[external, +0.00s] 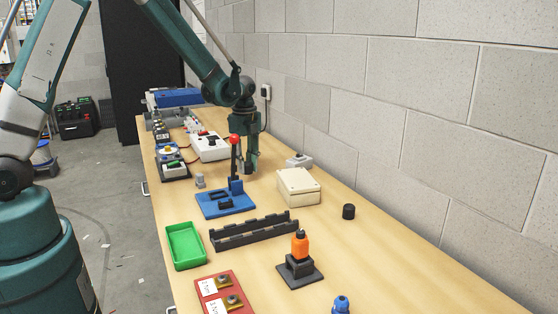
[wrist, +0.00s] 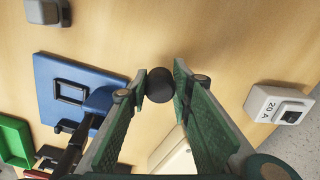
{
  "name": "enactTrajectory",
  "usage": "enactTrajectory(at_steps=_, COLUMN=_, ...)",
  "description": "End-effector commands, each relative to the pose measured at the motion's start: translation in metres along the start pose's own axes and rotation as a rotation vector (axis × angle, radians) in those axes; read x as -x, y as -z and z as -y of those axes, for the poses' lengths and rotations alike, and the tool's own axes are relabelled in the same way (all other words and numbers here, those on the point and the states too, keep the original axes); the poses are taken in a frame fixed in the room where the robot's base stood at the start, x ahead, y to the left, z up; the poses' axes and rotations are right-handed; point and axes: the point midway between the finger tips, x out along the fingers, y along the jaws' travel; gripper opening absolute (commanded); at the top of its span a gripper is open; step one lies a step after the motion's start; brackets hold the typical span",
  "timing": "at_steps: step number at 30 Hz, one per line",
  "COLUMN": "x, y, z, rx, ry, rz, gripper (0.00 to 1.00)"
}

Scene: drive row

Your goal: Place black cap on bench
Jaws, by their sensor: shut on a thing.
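My gripper (external: 248,170) points down over the bench (external: 270,215), between the blue lever press and the wall. In the wrist view its fingers (wrist: 160,88) are closed on a round black piece (wrist: 160,84), which looks like a black cap. Another short black cylinder (external: 348,211) stands on the bench to the right of the beige box, apart from my gripper.
The blue press (external: 222,203) with its red-knobbed lever is close beside my gripper. A beige box (external: 298,187) and a grey breaker marked 20 A (wrist: 280,104) are nearby.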

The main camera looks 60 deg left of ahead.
Motion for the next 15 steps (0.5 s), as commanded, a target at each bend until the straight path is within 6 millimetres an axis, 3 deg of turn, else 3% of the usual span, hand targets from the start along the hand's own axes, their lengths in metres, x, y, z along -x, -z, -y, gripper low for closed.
enactTrajectory(at_steps=8, x=-0.001, y=0.000, z=0.000, rx=0.000, ry=0.000, rz=0.000, gripper=0.14)
enactTrajectory(at_steps=15, x=-0.020, y=0.000, z=0.000, rx=0.000, ry=0.000, rz=0.000, gripper=0.14)
